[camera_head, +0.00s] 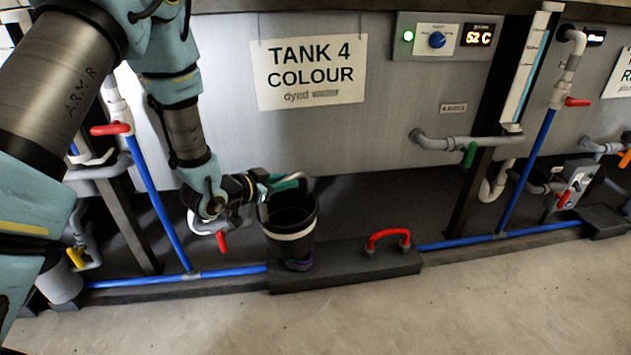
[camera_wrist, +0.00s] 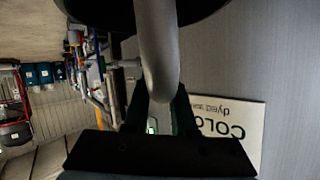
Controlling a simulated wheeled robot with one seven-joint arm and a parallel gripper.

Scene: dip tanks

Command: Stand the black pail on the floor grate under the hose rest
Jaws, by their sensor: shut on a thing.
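The black pail (camera_head: 289,250) with a pale band hangs upright or stands at the left end of a dark low block below the Tank 4 sign. I cannot tell whether its base touches the block. My gripper (camera_head: 287,184) is shut on the pail's grey handle, above the pail's rim. In the wrist view the handle (camera_wrist: 158,45) runs down between the fingers of my gripper (camera_wrist: 160,110), and the dark pail (camera_wrist: 215,10) fills part of the top edge. A dark slatted grate (camera_head: 605,220) lies on the floor at far right. No hose rest is clearly recognisable.
The low block (camera_head: 345,268) carries a red handle (camera_head: 388,238). Blue pipes (camera_head: 480,241) run along the tank base. A grey valve box (camera_head: 577,182) with a red lever stands left of the grate. The concrete floor (camera_head: 400,315) in front is clear.

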